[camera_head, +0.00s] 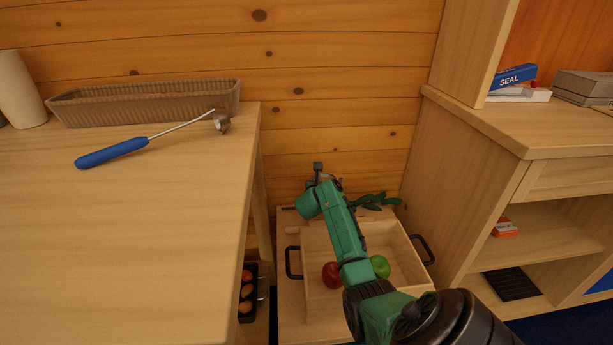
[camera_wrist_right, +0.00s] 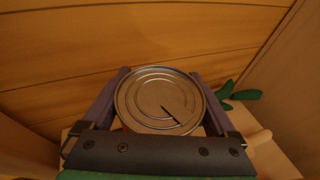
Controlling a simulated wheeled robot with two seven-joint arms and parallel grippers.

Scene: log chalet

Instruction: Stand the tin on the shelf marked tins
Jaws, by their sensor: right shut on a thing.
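A round metal tin (camera_wrist_right: 158,98) shows its ringed lid in the right wrist view. My right gripper (camera_wrist_right: 160,84) is shut on it, with one finger on each side of the tin. In the head view my green right arm reaches down into the gap between the table and the cabinet. There the gripper (camera_head: 320,180) is small and the tin is mostly hidden behind the arm. I see no shelf with a readable tins mark. My left gripper is not in view.
A wooden tray (camera_head: 315,265) with black handles holds a red and a green apple below my arm. A table (camera_head: 190,220) stands left with a basket (camera_head: 150,103) and a blue-handled tool (camera_head: 112,153). A cabinet (camera_head: 470,170) with open shelves stands right.

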